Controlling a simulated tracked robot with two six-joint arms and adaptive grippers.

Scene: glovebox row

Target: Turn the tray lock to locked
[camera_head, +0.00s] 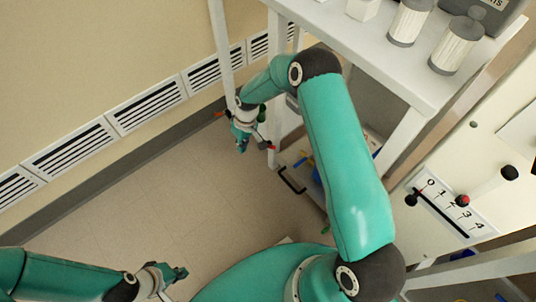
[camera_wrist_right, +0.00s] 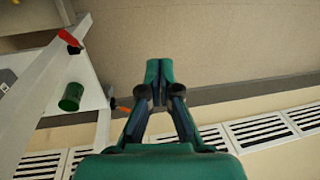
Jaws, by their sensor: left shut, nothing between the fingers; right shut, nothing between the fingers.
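No part is clearly marked as the tray lock. A small red-tipped handle (camera_head: 270,146) sits at the white frame, close to the right of my right gripper (camera_head: 242,145). In the right wrist view a red handle (camera_wrist_right: 69,38) is at the upper left on the white frame, apart from the gripper's fingers. A green cylinder (camera_wrist_right: 71,97) and a small orange piece (camera_wrist_right: 122,109) are below it. My right gripper (camera_wrist_right: 158,70) is shut and empty, over open floor. My left gripper (camera_head: 180,273) is shut and empty at the lower left.
A white shelf (camera_head: 390,62) with containers (camera_head: 457,42) stands at the top right. A panel with a 0-to-4 scale (camera_head: 450,207) and knobs is at the right. A black handle (camera_head: 291,181) is beside my right arm. Wall vents (camera_head: 70,147) line the left; the floor (camera_head: 150,190) is clear.

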